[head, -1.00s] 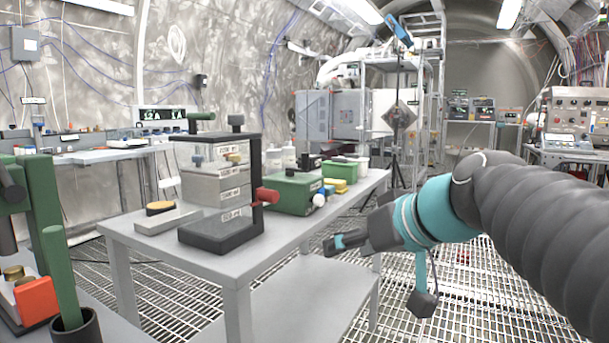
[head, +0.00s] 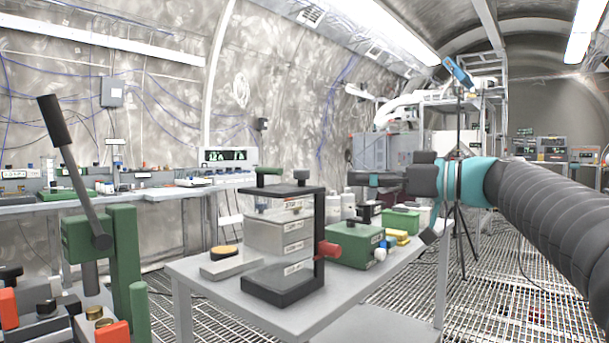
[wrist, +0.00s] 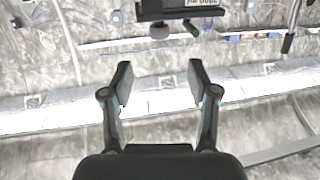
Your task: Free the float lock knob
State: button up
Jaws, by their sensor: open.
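A black-framed stand (head: 317,240) holds stacked grey labelled boxes (head: 279,237) on the grey table. I cannot tell which knob is the float lock. My gripper (head: 350,180) points left, right of the stand and about level with its top. In the wrist view my gripper (wrist: 158,80) is open and empty; the picture looks upside down, with the green handle (wrist: 191,28) and round knob (wrist: 160,32) at its top edge, beyond the fingers.
A green box (head: 354,246) and small yellow blocks (head: 397,238) stand right of the stand, below my gripper. A flat grey block (head: 222,266) lies left of it. A green lever press (head: 88,240) stands at near left. A tripod (head: 458,200) stands behind my arm.

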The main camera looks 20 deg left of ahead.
aim_at(309, 175)
jog(key=p+x, duration=0.2)
jog(key=x, duration=1.1)
jog(key=shift+w+a+f, duration=0.1)
jog(key=shift+w+a, duration=0.05)
jog(key=shift+a, duration=0.15)
grip_shut()
